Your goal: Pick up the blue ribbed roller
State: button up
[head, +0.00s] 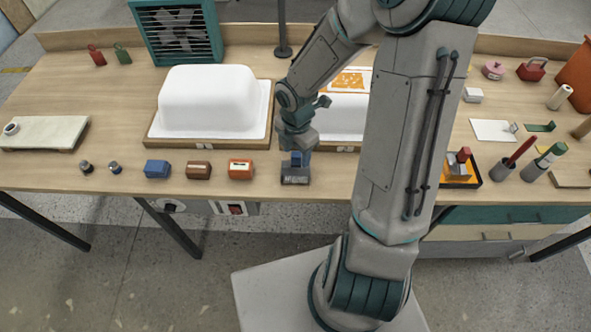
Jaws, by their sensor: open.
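A small blue piece (296,160) stands on a dark grey block (296,178) at the front edge of the table, directly under my gripper (297,154). It may be the blue ribbed roller, but it is too small to make out ribs. My gripper points down right over it, its fingers open. The fingertips are partly lost against the blue piece, and I cannot tell whether they touch it.
An orange block (241,169), a brown block (199,170) and a blue block (157,169) stand left along the front edge. A white tub shell (209,100) is behind them. Another shell (342,123) is partly hidden by my arm. An orange tray (460,181) is right.

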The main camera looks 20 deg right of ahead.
aim_at(296, 161)
jog(key=f, duration=0.5)
jog(key=shift+w+f+b, duration=0.1)
jog(key=shift+w+b, duration=0.2)
grip_shut()
